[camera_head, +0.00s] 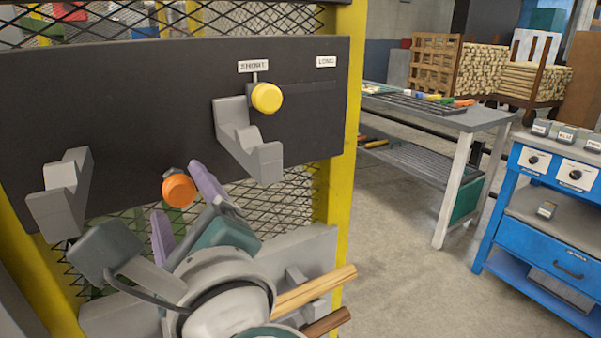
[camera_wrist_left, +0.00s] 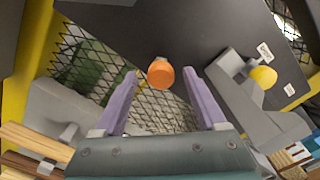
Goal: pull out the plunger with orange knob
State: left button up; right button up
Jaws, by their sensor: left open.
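The orange knob (camera_head: 179,190) of the plunger sticks out below the lower edge of the dark panel in the head view. It also shows in the left wrist view (camera_wrist_left: 161,74), near the tips of the purple fingers and between their lines. My left gripper (camera_head: 180,200) is open with nothing between its fingers; it also shows in the left wrist view (camera_wrist_left: 162,90). The fingers appear on either side of the knob, and I cannot tell whether they touch it. The plunger's shaft is mostly hidden behind the knob. My right gripper is not in view.
A yellow knob (camera_head: 266,97) sits in a slot on the dark panel (camera_head: 150,85), labelled SHORT and LONG. Grey brackets (camera_head: 245,140) (camera_head: 62,190) jut out on both sides. Wooden rods (camera_head: 315,290) lie at lower right. A workbench (camera_head: 445,115) and blue cabinet (camera_head: 550,200) stand farther right.

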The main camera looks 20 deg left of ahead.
pick_arm(q)
jog(key=shift+x, duration=1.25)
jog(key=shift+d, duration=0.1)
grip_shut()
dwell(0.4)
